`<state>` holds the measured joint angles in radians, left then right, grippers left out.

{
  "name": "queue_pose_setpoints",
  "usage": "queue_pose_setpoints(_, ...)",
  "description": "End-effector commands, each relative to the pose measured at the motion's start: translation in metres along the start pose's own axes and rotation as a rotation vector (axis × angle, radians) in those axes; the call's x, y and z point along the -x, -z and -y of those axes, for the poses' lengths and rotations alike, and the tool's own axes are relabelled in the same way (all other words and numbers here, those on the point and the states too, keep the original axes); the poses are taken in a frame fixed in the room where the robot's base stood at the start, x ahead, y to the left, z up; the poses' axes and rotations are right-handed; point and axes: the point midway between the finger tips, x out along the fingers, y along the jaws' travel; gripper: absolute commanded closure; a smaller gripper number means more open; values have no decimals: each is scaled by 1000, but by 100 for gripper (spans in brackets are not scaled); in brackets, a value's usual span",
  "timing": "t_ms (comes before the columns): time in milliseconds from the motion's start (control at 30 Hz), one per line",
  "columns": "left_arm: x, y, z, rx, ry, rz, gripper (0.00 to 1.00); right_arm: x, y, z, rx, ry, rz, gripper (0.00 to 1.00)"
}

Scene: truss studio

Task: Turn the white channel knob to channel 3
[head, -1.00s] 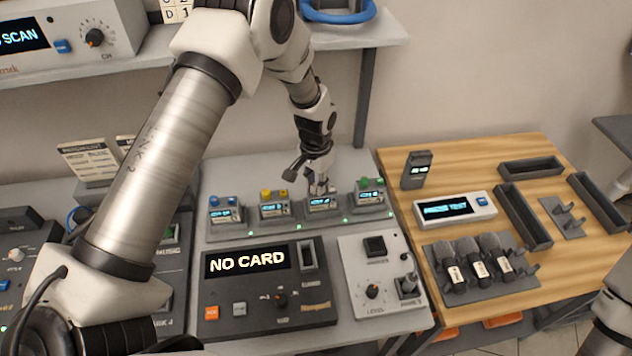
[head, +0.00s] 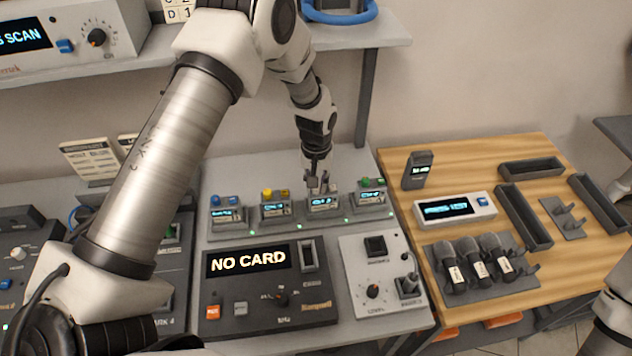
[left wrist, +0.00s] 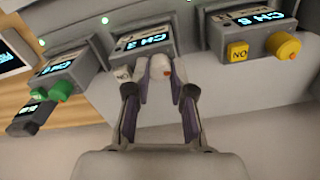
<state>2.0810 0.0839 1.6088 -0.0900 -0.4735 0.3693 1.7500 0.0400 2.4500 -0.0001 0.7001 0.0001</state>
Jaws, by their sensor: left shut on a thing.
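The white channel knob (left wrist: 166,71), with a red spot on it, sits on a small grey box (left wrist: 145,46) beside a white button (left wrist: 122,74). The box's lit display (left wrist: 143,44) begins with CH; its digit is blurred and looks like 2 or 3. My left gripper (left wrist: 160,80) is shut on the knob, one finger on each side. In the head view, my left gripper (head: 317,183) is above the third box from the left in the row (head: 324,204) and hides most of the knob. My right gripper is not in view.
Neighbouring boxes carry a green knob (left wrist: 62,91) and a yellow knob (left wrist: 284,47), close on either side. A dark panel reading NO CARD (head: 248,260) lies in front of the row. A wooden table (head: 450,165) with microphones (head: 480,262) stands to the right.

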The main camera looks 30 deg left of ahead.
Motion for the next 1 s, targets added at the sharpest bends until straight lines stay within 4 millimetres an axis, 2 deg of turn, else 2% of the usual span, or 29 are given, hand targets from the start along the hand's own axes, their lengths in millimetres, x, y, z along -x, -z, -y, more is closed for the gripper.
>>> queue_pose_setpoints(300,-2,-1,0,1,1,3,100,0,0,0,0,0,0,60)
queue_pose_setpoints(333,-2,-1,0,1,1,3,67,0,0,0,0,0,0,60)
queue_pose_setpoints(667,1,0,0,0,0,-1,66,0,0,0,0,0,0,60)
queue_pose_setpoints(767,10,1,0,0,-1,-2,66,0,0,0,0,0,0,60)
queue_pose_setpoints(833,24,1,-1,0,-1,-3,66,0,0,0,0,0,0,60)
queue_pose_setpoints(1000,68,2,-1,0,-1,-4,66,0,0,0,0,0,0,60)
